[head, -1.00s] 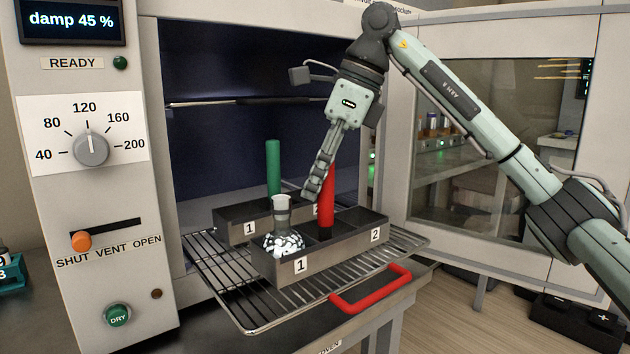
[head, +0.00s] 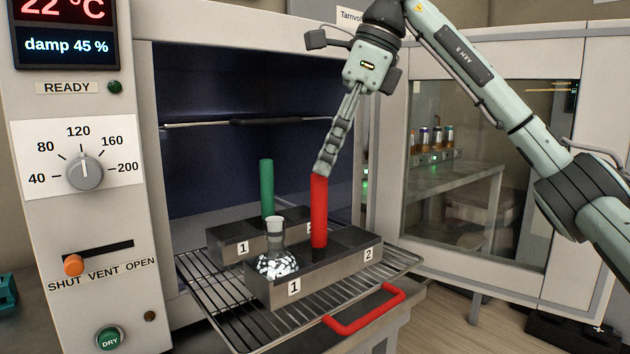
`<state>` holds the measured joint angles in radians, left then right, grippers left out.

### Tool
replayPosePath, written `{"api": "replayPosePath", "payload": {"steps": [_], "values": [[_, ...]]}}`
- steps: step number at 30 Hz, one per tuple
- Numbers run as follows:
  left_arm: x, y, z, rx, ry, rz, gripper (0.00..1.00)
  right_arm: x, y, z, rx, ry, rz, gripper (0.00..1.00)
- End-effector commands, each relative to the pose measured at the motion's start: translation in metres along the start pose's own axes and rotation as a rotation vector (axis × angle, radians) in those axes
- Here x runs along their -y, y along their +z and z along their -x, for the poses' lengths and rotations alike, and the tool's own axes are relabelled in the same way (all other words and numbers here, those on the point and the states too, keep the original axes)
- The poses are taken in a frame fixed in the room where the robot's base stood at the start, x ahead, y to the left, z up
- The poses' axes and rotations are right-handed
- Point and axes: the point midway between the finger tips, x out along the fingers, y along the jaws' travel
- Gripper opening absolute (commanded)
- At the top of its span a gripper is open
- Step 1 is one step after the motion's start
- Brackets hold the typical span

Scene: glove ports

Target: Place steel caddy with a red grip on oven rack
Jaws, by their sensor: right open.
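The steel caddy (head: 325,274) with a red grip (head: 319,212) sits on the pulled-out oven rack (head: 398,260), toward its front. Its compartments are marked 1 and 2. A glass flask (head: 275,250) with white pieces inside stands in compartment 1; compartment 2 looks empty. My right gripper (head: 325,166) is open and seen edge-on, its fingertips at the top of the red grip. I cannot tell whether they touch it. My left gripper is not in view.
A second caddy with a green grip (head: 267,188) stands behind on the rack. A red handle (head: 365,310) is at the rack's front. The oven door (head: 393,200) is open at the right. The control panel (head: 90,230) is at the left.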

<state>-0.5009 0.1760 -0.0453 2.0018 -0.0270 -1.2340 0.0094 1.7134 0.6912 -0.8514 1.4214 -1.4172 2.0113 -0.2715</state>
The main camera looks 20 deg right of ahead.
Motion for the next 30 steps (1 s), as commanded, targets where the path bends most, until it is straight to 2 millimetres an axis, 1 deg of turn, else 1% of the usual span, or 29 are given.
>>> {"api": "replayPosePath", "payload": {"steps": [1,3,6,9,30], "values": [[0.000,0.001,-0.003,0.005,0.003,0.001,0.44,0.001,0.001,0.013,0.000,-0.004,-0.003,0.41],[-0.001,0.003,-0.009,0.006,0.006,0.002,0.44,0.000,0.001,0.024,0.001,-0.003,-0.002,0.41],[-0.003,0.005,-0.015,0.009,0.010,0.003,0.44,0.000,0.001,0.034,0.000,-0.001,-0.001,0.41],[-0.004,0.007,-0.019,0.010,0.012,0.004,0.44,0.001,0.000,0.038,-0.001,-0.001,-0.001,0.41],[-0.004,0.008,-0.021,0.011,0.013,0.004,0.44,0.000,0.000,0.039,-0.001,0.001,0.000,0.41]]}}
